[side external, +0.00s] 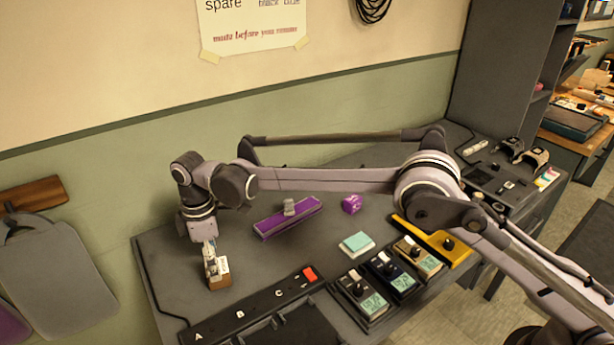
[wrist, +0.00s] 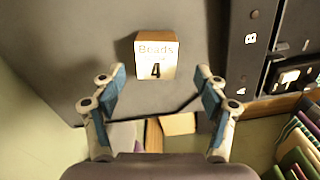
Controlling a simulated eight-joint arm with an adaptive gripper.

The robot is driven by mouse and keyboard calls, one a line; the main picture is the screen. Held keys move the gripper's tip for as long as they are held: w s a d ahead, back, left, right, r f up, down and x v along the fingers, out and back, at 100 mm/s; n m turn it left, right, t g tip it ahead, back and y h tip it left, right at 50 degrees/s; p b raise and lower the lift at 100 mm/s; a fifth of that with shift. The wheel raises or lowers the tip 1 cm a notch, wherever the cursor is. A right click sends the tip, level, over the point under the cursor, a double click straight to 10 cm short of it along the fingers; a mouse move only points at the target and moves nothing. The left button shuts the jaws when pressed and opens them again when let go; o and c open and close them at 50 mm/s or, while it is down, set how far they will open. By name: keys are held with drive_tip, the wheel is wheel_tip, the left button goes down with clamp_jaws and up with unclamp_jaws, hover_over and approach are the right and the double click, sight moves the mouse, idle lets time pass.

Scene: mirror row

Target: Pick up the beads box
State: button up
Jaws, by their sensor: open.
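The beads box (side external: 217,281) is a small brown box with a white label, standing on the grey table near its left end in the side external view. In the wrist view the beads box (wrist: 157,58) shows "Beads" and a black 4 on its label. My gripper (side external: 209,250) points down right at the box in the side view, where its fingers partly overlap it. In the wrist view my gripper (wrist: 160,80) is open, with blue-padded fingers spread to the left and right of the box's lower edge. I see no contact between them.
A black strip marked A, B, C (side external: 240,315) with a red square runs along the front edge. A purple bar (side external: 270,224), a purple lump (side external: 352,204), a teal-topped block (side external: 356,243) and several knobbed boxes (side external: 390,275) stand to the right. Table around the box is clear.

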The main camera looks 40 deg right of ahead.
drive_tip(key=shift+w+f, duration=0.15)
drive_tip(key=shift+f, duration=1.15)
drive_tip(key=shift+w+f, duration=0.1)
drive_tip(key=shift+f, duration=1.15)
drive_tip(key=c, duration=1.3)
